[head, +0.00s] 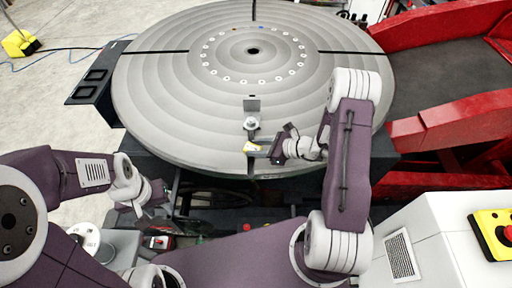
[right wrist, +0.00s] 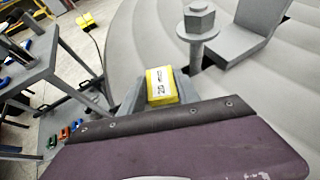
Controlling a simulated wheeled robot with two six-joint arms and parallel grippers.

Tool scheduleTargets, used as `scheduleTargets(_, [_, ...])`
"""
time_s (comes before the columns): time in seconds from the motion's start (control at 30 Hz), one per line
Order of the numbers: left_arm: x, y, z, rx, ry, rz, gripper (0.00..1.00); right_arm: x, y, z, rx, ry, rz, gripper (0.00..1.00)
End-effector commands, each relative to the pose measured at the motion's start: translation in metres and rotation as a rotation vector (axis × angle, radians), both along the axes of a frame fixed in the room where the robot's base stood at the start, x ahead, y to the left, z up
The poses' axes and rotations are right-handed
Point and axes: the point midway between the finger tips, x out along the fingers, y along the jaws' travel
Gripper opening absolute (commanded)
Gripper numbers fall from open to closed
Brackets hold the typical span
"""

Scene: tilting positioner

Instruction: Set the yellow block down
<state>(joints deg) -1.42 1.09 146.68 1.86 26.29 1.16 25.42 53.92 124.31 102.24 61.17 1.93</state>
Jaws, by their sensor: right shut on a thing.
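The yellow block (head: 251,146) is small, with a white label on top. It is at the front part of the large round grey table (head: 180,75), just in front of an upright bolt (head: 251,125). My right gripper (head: 257,150) is shut on the block. In the right wrist view the block (right wrist: 162,86) sits between the fingers, label up, near the table's edge. I cannot tell whether its underside touches the table. My left gripper (head: 140,207) is low at the left, away from the table; its fingers are too small to read.
A grey angle bracket (head: 252,104) stands behind the bolt, close to the block. A ring of holes and dark slots mark the table. Red framework (head: 440,125) stands at the right, and a white cabinet with a yellow-and-red stop button (head: 497,233) at lower right. Much of the table is clear.

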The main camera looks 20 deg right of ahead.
Motion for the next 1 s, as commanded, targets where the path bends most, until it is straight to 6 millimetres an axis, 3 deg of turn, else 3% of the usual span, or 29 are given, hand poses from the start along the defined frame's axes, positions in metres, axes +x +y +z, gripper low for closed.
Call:
scheduleTargets(0.07, [0.0,0.0,-0.003,0.0,0.0,0.0,0.36,0.0,0.0,-0.002,0.002,-0.001,0.0,0.0])
scheduleTargets(0.1, [0.0,0.0,-0.001,0.0,0.0,0.0,0.36,0.0,0.0,-0.001,0.001,-0.002,0.0,0.49])
scheduleTargets(0.17, [0.0,0.0,-0.001,0.0,0.0,0.0,0.36,0.0,0.0,-0.001,0.001,-0.001,0.0,0.63])
scheduleTargets(0.53, [0.0,0.0,-0.003,0.0,0.0,0.0,0.36,-0.003,-0.005,0.001,-0.001,-0.001,-0.003,0.63])
scheduleTargets(0.8, [0.0,0.0,-0.008,0.0,0.0,0.0,0.36,-0.034,-0.045,0.029,-0.001,-0.003,-0.005,0.63])
scheduleTargets(1.0, [0.0,0.0,-0.009,0.0,0.0,0.0,0.36,-0.048,-0.061,0.041,0.0,-0.002,-0.001,0.63])
